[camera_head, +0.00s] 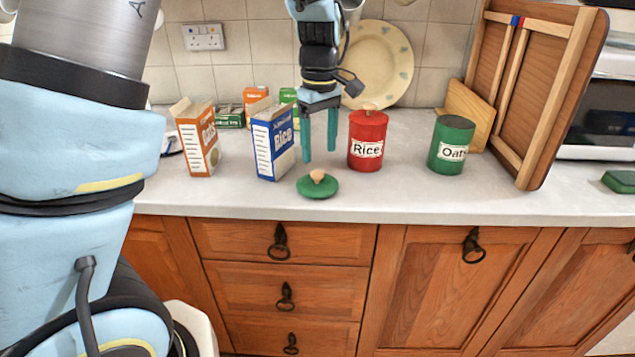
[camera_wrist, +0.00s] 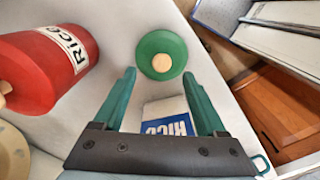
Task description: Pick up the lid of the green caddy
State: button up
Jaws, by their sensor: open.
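The green lid (camera_head: 318,187) with a pale wooden knob lies flat on the counter near its front edge. It also shows in the wrist view (camera_wrist: 150,46), just beyond the fingertips. My gripper (camera_head: 320,154) points down with its green fingers apart and nothing between them, above and behind the lid. In the wrist view my gripper (camera_wrist: 157,74) is open, with the lid ahead of the gap. The green caddy (camera_head: 451,146), labelled Oats, stands upright to the right; its top looks open, without a lid.
A red lidded Rice caddy (camera_head: 367,142) stands close right of my gripper. A blue-white Rice box (camera_head: 273,145) stands to the left, an orange Oats box (camera_head: 198,140) farther left. Wooden boards (camera_head: 530,90) lean at the right. Counter around the lid is clear.

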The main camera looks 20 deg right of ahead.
aim_at(317, 173)
jog(key=shift+w+a+f+p, duration=0.1)
jog(key=shift+f+p, duration=0.4)
jog(key=shift+f, duration=1.05)
jog(key=shift+a+f+p, duration=0.1)
jog(key=shift+f+p, duration=0.35)
jog(key=shift+f, duration=1.05)
jog(key=shift+c, duration=0.3)
grip_shut()
